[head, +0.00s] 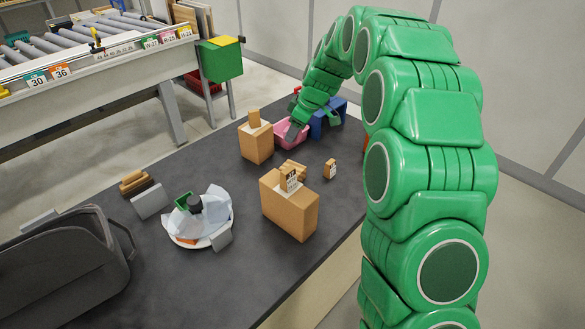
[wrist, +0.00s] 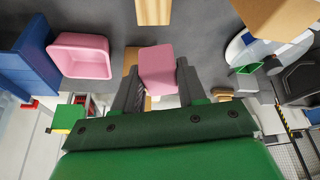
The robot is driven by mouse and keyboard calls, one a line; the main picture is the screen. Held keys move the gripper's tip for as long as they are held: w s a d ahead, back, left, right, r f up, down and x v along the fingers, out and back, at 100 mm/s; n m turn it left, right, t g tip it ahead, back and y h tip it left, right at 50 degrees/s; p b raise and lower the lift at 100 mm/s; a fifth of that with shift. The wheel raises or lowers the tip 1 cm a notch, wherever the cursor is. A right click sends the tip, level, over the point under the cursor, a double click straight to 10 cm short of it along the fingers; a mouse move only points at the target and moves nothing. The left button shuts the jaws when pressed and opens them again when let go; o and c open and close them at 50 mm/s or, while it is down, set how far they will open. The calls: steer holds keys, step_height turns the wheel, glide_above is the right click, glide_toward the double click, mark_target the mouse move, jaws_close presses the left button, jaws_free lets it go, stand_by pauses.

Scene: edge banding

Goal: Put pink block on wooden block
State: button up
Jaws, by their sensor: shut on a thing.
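In the wrist view, my gripper (wrist: 158,75) is shut on a pink block (wrist: 158,70), which sits between its two grey fingers. In the head view, my gripper (head: 293,131) is low over the far part of the dark table, beside a pink bin (head: 289,142); the pink block cannot be made out there. A wooden block (head: 256,146) stands just left of the gripper, with a smaller wooden piece (head: 254,117) upright on top. In the wrist view, tan wood (wrist: 130,62) shows partly behind the pink block; I cannot tell whether they touch.
The pink bin (wrist: 80,58) and a blue bin (head: 328,118) are close to the gripper. A large cardboard-coloured box (head: 290,212) and a small tan piece (head: 330,168) stand nearer. A white bowl (head: 183,238) with grey-blue contents and a dark case (head: 60,265) lie left.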

step_height(320, 180, down, 12)
steer(key=shift+r, duration=0.25)
stand_by(0.4)
steer(key=shift+f, duration=0.1)
steer(key=o, duration=1)
steer(key=shift+o, duration=0.2)
steer(key=v, duration=1.2)
steer(key=s+r+m+g, duration=0.1)
steer(key=s+r, duration=0.2)
steer(key=s, duration=0.3)
steer(key=s+r+m, duration=0.2)
steer(key=s+r, duration=0.1)
steer(key=s, duration=0.2)
steer(key=s+d+m+g+h, duration=0.1)
steer(key=s+d+m, duration=0.2)
steer(key=s, duration=1)
steer(key=s+d+r+m+h, duration=0.1)
steer(key=s+d+m, duration=0.2)
steer(key=s, duration=0.9)
steer(key=s+d+r+m+g+h, duration=0.1)
steer(key=s+d+m+h, duration=0.1)
steer(key=s, duration=1.1)
steer(key=shift+s+d+m+g, duration=0.3)
steer(key=shift+s+d+m, duration=0.15)
steer(key=shift+m, duration=0.75)
